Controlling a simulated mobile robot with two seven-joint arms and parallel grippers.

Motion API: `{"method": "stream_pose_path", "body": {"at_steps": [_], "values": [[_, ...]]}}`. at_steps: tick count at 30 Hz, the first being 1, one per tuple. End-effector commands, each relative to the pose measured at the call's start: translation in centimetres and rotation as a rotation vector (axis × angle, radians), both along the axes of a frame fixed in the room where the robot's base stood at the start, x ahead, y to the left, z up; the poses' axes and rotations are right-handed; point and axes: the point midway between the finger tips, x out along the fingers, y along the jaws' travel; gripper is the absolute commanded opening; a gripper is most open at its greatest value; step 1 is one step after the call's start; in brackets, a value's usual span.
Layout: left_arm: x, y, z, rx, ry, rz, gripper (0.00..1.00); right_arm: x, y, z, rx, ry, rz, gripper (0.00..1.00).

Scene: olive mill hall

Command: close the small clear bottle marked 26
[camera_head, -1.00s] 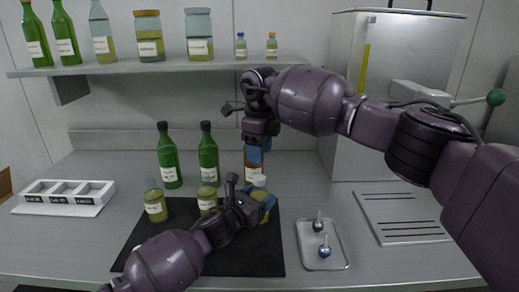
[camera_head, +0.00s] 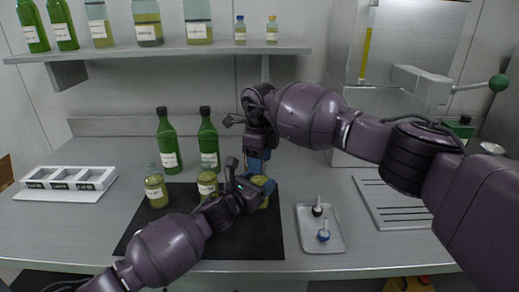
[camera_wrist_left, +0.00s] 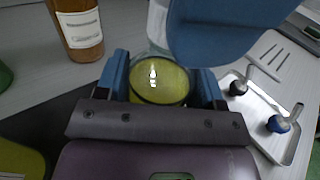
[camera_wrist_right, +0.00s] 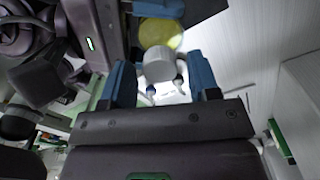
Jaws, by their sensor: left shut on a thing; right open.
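A small clear bottle of yellow-green oil (camera_wrist_left: 160,82) is between the fingers of my left gripper (camera_head: 262,188), over the black mat (camera_head: 240,235). A sliver of it shows below the left fingers in the head view. Its number is not readable. A white cap (camera_wrist_right: 160,65) is at the bottle's top in the right wrist view; whether it is seated cannot be told. My right gripper (camera_head: 256,167) is open and points down over the bottle, with the cap between its blue fingers. One right finger covers the bottle's top in the left wrist view.
Two oil bottles (camera_head: 156,190) (camera_head: 207,183) stand on or beside the mat, left of my grippers. Two green bottles (camera_head: 168,145) (camera_head: 208,143) stand behind. An amber bottle (camera_wrist_left: 77,28) is near my left gripper. A tray with two stoppers (camera_head: 320,238) lies right.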

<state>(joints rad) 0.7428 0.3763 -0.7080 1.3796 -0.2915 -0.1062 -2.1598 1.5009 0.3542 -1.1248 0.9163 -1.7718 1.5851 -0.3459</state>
Motion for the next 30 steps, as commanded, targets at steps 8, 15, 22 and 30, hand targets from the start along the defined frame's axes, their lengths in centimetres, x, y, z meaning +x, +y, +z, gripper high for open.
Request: {"method": "stream_pose_path", "body": {"at_steps": [8, 15, 22, 30], "values": [[-0.01, 0.01, -0.04, 0.001, 0.001, 0.0, 0.0, 0.01, -0.01, -0.58, 0.0, -0.001, 0.0, 0.56], [0.0, 0.01, -0.04, 0.001, 0.001, 0.0, 0.0, 0.0, 0.0, -0.55, 0.0, -0.001, 0.0, 0.4], [0.0, 0.01, -0.04, 0.001, 0.001, 0.0, 0.0, 0.0, 0.0, -0.54, 0.0, -0.001, 0.0, 0.05], [-0.01, 0.01, -0.04, 0.001, 0.001, 0.0, 0.0, 0.0, 0.01, -0.53, 0.001, -0.001, -0.004, 0.35]]}}
